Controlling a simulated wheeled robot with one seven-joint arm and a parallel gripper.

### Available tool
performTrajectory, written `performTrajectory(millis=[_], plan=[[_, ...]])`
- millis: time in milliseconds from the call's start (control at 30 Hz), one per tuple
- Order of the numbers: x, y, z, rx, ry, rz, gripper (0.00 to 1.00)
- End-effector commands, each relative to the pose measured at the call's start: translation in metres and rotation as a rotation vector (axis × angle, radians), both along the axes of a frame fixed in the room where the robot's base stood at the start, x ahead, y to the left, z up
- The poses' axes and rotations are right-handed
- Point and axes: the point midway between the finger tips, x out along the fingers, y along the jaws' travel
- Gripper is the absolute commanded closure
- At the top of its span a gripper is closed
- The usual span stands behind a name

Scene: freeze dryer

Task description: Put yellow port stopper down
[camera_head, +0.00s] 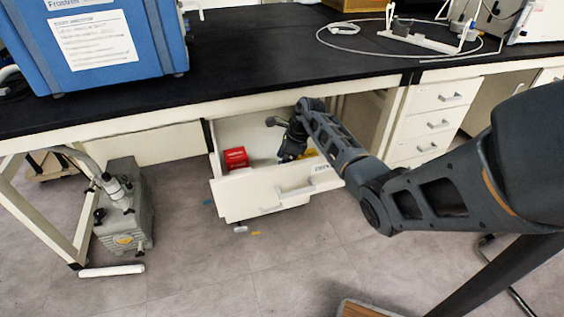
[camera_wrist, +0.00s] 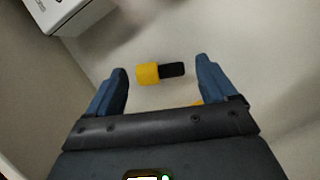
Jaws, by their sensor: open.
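The yellow port stopper (camera_wrist: 147,74), a yellow piece with a black end, lies in the wrist view on the pale floor of the open drawer (camera_head: 250,202). My gripper (camera_wrist: 161,66) is open, with one blue finger on each side of the stopper and a visible gap to both. In the head view my gripper (camera_head: 287,151) is down inside the drawer. A yellow patch (camera_head: 309,153) shows beside it there; I cannot tell whether it is the stopper.
A red box (camera_head: 236,158) stands in the drawer's left part. A white box (camera_wrist: 62,12) shows at the wrist view's upper left. Another yellow bit (camera_wrist: 197,102) is mostly hidden by my gripper. The black bench top (camera_head: 260,60) overhangs the drawer's back. A pump (camera_head: 122,215) stands on the floor at left.

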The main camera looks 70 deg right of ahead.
Motion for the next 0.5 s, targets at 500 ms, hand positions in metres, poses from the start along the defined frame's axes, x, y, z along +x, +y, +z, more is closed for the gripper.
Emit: performTrajectory(millis=[500], plan=[[-0.036,-0.013,0.093,-0.001,-0.002,-0.001,0.15]])
